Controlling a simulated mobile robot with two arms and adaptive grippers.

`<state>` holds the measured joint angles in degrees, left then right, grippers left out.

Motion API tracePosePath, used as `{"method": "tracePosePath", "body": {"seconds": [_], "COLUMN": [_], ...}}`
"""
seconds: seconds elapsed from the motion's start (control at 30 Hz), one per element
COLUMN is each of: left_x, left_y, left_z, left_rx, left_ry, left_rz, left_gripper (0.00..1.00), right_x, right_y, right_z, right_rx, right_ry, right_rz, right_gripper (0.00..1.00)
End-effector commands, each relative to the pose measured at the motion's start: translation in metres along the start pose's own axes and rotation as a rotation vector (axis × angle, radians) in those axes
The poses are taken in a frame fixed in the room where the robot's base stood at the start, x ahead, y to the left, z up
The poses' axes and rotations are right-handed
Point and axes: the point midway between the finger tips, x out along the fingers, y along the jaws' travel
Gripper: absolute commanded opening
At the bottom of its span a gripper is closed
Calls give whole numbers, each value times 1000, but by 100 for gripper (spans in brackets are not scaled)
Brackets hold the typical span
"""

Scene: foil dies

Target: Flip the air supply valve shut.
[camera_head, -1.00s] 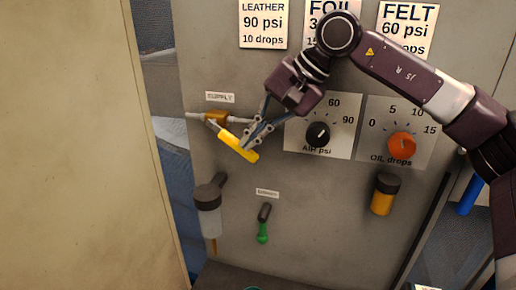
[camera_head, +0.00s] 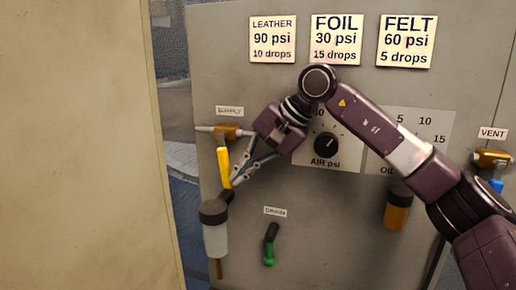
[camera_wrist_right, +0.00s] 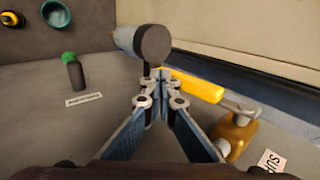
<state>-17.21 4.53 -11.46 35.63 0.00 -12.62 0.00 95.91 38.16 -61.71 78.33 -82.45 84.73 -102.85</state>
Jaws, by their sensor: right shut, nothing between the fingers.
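The air supply valve (camera_head: 226,132) sits under the SUPPLY label on the left of the panel, on a horizontal pipe. Its yellow handle (camera_head: 223,163) hangs almost straight down, across the pipe's line. In the right wrist view the handle (camera_wrist_right: 200,88) runs from the brass body (camera_wrist_right: 236,138) to beside the fingertips. My right gripper (camera_head: 234,182) is shut and empty, with its tips just right of the handle's lower end; I cannot tell if they touch. My left gripper is not in view.
A grey-capped bowl (camera_head: 215,237) stands just below the handle. The AIR psi dial (camera_head: 326,145) is right of my gripper. A drain valve with a green tip (camera_head: 269,250) is lower. The vent valve (camera_head: 491,157) is at far right. A beige panel (camera_head: 80,150) stands at left.

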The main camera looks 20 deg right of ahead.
Motion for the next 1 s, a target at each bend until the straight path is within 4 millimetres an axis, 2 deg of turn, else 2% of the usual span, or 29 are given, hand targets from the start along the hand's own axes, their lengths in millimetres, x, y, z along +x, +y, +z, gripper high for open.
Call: {"method": "tracePosePath", "body": {"seconds": [0.03,0.1,0.3,0.7,1.0], "left_x": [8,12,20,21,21], "left_y": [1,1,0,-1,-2], "left_z": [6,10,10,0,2], "left_rx": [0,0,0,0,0], "left_ry": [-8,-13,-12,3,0], "left_rz": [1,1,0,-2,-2], "left_gripper": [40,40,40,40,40], "right_x": [6,8,9,8,2], "right_y": [4,3,0,-3,-8], "right_z": [0,0,0,0,0], "right_rx": [2,2,1,0,0], "right_ry": [-1,-1,-1,0,1], "right_rz": [-26,-59,-116,-136,-137], "right_gripper": [0,0,0,0,0]}}
